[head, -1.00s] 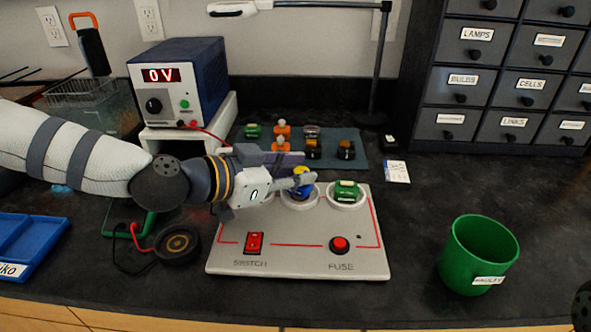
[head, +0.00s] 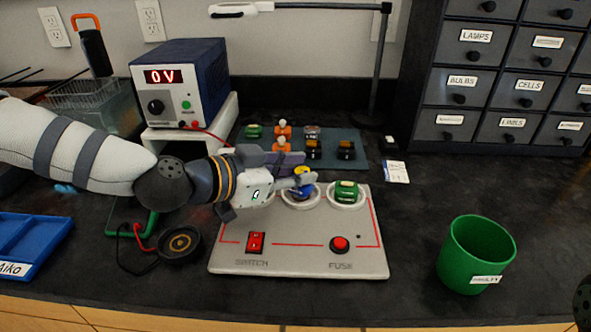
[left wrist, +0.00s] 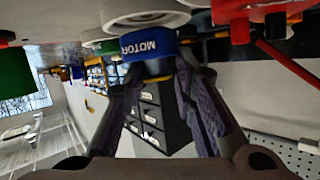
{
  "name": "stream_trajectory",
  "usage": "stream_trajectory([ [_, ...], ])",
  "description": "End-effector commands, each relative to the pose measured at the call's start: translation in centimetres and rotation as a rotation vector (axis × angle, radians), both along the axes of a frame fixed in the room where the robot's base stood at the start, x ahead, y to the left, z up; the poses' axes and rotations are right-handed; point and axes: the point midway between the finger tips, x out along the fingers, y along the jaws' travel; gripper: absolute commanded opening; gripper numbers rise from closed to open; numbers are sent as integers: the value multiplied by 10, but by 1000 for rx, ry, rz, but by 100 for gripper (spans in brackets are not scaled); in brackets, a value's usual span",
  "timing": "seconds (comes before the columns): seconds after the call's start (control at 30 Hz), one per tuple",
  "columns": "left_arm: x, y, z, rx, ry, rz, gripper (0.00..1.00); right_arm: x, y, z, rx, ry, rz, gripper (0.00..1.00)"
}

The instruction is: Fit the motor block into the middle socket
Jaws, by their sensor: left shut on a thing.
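The motor block (head: 303,190) is blue with a yellow top in the head view. My left gripper (head: 304,184) is shut on it at the middle socket (head: 287,201) of the pale board (head: 300,260). In the left wrist view the blue block (left wrist: 148,45), lettered MOTOR, sits between my left fingertips (left wrist: 160,72), right against the white socket ring (left wrist: 145,14). I cannot tell whether it is fully seated. A green block (head: 346,192) sits in the right socket. My gripper hides most of the left socket.
The board has a red switch (head: 256,242) and a red fuse button (head: 340,244). Behind it, several parts stand on a grey mat (head: 349,136). A power supply (head: 182,90) reading 0 V stands at back left. A green cup (head: 476,254) stands at right, with clear worktop around it.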

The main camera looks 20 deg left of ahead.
Motion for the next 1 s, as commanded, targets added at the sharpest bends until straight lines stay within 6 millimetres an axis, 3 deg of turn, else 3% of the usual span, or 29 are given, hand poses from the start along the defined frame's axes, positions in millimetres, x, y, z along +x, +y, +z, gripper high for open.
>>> stream_trajectory([
  [0.83,0,0,-15,-1,4,1,0,-6,0,-7,0,18,0,40],
  [0.87,0,0,-14,-1,3,0,32,-5,0,-6,0,17,0,40],
  [1.0,0,0,-13,-1,3,0,33,-5,0,-6,0,17,0,40],
])
